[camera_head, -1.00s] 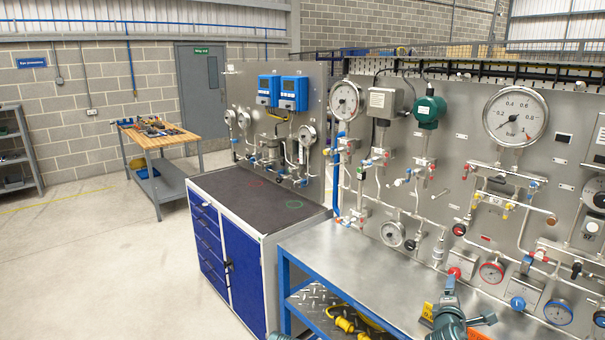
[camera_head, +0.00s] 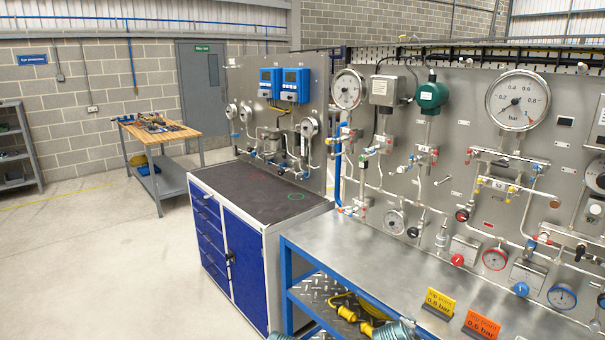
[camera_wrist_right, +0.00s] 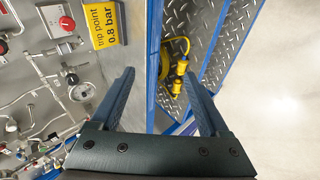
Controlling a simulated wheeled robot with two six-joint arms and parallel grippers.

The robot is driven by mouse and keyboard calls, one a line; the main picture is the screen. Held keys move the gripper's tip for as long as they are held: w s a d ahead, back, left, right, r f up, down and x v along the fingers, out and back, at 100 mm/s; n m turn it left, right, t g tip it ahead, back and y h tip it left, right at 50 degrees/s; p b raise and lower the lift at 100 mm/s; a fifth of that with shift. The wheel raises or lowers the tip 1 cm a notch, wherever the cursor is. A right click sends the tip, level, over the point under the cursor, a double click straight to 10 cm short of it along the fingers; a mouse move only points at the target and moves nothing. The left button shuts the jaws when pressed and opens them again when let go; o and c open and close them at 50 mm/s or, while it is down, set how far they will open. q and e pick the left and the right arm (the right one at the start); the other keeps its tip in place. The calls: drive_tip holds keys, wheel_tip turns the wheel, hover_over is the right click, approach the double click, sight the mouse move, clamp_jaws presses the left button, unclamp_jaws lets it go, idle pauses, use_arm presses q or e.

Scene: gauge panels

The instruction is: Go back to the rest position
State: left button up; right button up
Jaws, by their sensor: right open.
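My right gripper shows in the wrist view (camera_wrist_right: 161,82) with its two blue-grey fingers wide apart and nothing between them.
The steel bench (camera_head: 375,270) carries a yellow 0.8 bar sign (camera_head: 439,303) and an orange 0.6 bar sign (camera_head: 482,326). The gauge panel (camera_head: 455,130) stands behind it. A yellow plug and cable (camera_head: 346,313) lie on the lower shelf.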

drive_tip(key=s+a+f+m+g+y+b, duration=0.2)
drive_tip(key=s+a+f+g, duration=0.2)
drive_tip(key=s+a+f, duration=0.2)
drive_tip(key=s+a+f+m+g+y+b, duration=0.2)
drive_tip(key=s+a+f+m+g+b, duration=0.1)
drive_tip(key=s+a+f, duration=0.4)
drive_tip(key=s+a+g, duration=0.1)
drive_tip(key=s+a, duration=0.2)
drive_tip(key=a, duration=0.4)
drive_tip(key=shift+s+a, duration=0.25)
drive_tip(key=shift+s, duration=0.05)
idle(1.5)
